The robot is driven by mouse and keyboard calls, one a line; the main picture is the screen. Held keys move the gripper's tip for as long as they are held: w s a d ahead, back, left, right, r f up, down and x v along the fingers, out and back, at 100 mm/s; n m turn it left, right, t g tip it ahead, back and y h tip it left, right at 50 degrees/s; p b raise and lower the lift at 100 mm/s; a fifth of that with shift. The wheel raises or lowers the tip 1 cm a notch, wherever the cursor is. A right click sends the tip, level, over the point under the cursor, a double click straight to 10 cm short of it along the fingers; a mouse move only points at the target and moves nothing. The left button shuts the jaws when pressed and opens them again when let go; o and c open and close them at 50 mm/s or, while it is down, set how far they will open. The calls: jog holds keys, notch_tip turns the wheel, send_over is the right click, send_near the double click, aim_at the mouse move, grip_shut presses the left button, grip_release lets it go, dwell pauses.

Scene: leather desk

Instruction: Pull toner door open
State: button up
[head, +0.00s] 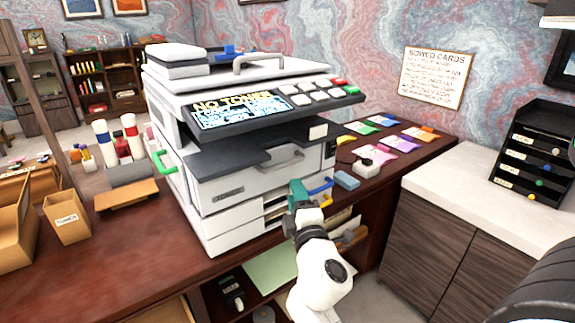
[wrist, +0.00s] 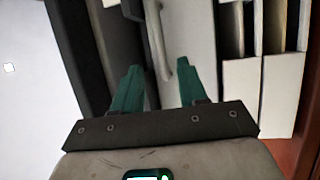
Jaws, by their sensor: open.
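The white and grey printer (head: 215,200) stands on the desk, its screen (head: 238,108) reading "NO TONER". Its front panel (head: 230,189) carries a grey bar handle (head: 281,161) and looks shut. A green handle (head: 164,163) is on its left side and a blue one (head: 320,187) at its lower right. No label I can read marks the toner door. My gripper (head: 302,192) has teal fingers, open, in front of the printer's lower right front. In the wrist view, a grey handle (wrist: 160,70) on a pale panel shows between the open fingers (wrist: 158,66); contact is unclear.
A cardboard box (head: 67,217) and white bottles (head: 105,143) stand left of the printer. Open shelves below the desk hold papers (head: 270,268). A pale counter (head: 455,180) stands at right.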

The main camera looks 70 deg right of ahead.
aim_at(287, 169)
jog(key=p+x, duration=0.2)
jog(key=x, duration=0.8)
jog(key=shift+d, duration=0.15)
jog(key=shift+c, duration=0.2)
grip_shut()
